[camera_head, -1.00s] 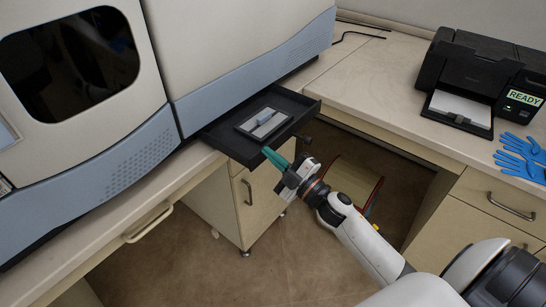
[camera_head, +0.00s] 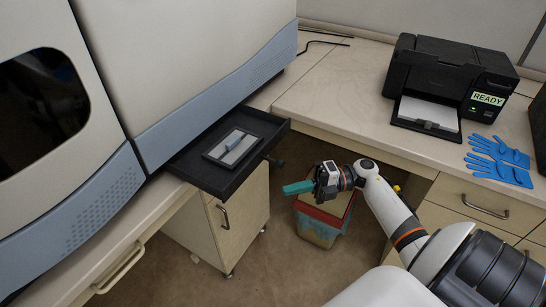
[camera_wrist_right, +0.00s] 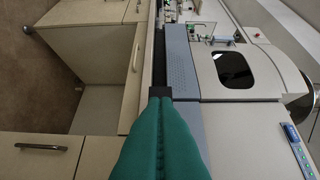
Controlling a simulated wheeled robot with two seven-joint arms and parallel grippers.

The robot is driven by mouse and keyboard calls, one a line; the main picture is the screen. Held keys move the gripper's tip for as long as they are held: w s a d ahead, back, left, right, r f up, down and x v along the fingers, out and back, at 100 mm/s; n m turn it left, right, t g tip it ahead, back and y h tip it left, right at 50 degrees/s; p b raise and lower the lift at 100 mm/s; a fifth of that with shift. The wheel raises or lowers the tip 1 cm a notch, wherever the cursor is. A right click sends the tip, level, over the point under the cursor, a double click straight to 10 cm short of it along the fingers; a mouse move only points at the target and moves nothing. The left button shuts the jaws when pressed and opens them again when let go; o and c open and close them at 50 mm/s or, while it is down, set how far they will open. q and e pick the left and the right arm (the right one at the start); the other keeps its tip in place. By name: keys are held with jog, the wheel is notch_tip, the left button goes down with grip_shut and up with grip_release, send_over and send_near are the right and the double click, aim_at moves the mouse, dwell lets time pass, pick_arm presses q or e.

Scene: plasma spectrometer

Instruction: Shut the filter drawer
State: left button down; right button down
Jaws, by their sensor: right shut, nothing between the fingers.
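The filter drawer (camera_head: 243,182) is a black tray sticking out from under the spectrometer (camera_head: 190,60). A grey framed plate (camera_head: 232,147) with a small blue-grey piece lies in it. A dark knob (camera_head: 275,161) sticks out from the drawer front. My right gripper (camera_head: 287,189) has teal fingers, closed together and empty. It is to the right of the drawer front and apart from it, pointing left. In the right wrist view, the fingers (camera_wrist_right: 160,100) point at a small dark patch, probably part of the drawer. My left gripper is out of view.
A black printer (camera_head: 450,80) marked READY and blue gloves (camera_head: 498,160) are on the right bench (camera_head: 335,95). A cabinet (camera_head: 235,220) stands below the drawer. A red-rimmed bin (camera_head: 320,225) stands on the floor behind my right arm. Floor in front is open.

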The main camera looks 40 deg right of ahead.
aim_at(192, 167)
jog(key=shift+w+d+p+x, duration=0.2)
jog(key=shift+w+p+x, duration=0.35)
jog(key=shift+x, duration=1.4)
jog(key=shift+w+d+p+x, duration=0.15)
jog(key=shift+w+p+x, duration=0.35)
jog(key=shift+x, duration=1.45)
jog(key=shift+w+d+p+x, duration=0.25)
jog(key=shift+p+x, duration=0.5)
jog(key=shift+x, duration=1.25)
jog(key=shift+r, duration=0.1)
